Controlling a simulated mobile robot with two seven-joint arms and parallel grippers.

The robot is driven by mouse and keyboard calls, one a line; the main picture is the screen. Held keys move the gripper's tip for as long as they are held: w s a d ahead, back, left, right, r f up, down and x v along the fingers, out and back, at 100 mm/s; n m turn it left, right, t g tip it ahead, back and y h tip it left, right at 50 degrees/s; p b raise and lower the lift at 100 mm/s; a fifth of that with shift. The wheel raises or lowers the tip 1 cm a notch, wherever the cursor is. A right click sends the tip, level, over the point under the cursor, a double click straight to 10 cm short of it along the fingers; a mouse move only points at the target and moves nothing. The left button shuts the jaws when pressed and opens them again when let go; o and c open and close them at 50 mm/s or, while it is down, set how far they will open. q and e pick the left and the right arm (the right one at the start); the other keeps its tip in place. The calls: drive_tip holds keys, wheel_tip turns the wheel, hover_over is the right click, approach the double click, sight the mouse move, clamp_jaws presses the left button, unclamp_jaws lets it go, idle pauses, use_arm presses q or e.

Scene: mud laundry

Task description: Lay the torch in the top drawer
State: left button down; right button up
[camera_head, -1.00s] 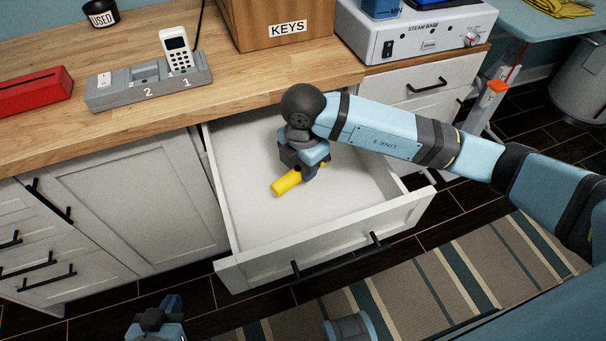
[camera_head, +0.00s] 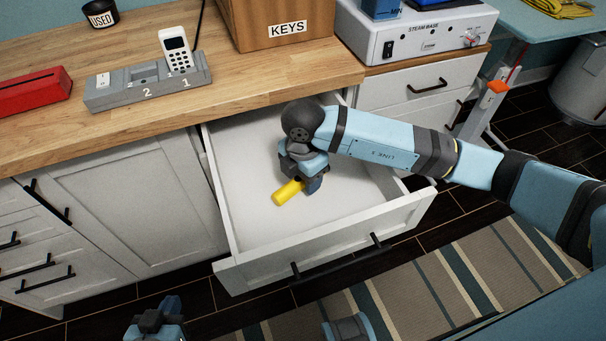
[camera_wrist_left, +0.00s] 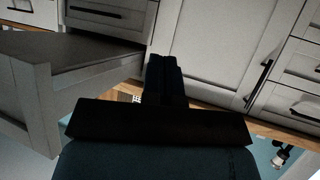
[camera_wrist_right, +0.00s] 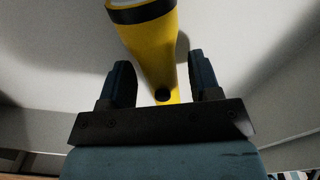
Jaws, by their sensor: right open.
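The yellow torch (camera_head: 287,193) lies on the white floor of the open top drawer (camera_head: 240,225). In the right wrist view the torch (camera_wrist_right: 153,50) runs between and beyond two parted fingers, with a dark band near its far end. My right gripper (camera_head: 307,183) is down inside the drawer over the torch, its fingers apart on either side; it also shows in the right wrist view (camera_wrist_right: 160,85). Part of the torch is hidden under the gripper in the head view. My left gripper (camera_head: 158,318) is low in front of the cabinets, outside the drawer, with its fingers together in the left wrist view (camera_wrist_left: 165,75).
The wooden counter (camera_head: 260,80) above the drawer holds a grey numbered dock (camera_head: 130,92) with a white handset (camera_head: 177,50), a red case (camera_head: 35,92) and a KEYS box (camera_head: 280,22). A steam base (camera_head: 420,35) stands to the right. A striped rug (camera_head: 430,280) lies on the floor.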

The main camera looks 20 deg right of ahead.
use_arm(q)
drive_tip(key=shift+s+a+p, duration=0.1)
drive_tip(key=shift+a+p, duration=0.15)
drive_tip(key=shift+p, duration=0.65)
use_arm(e)
wheel_tip(320, 180, up, 12)
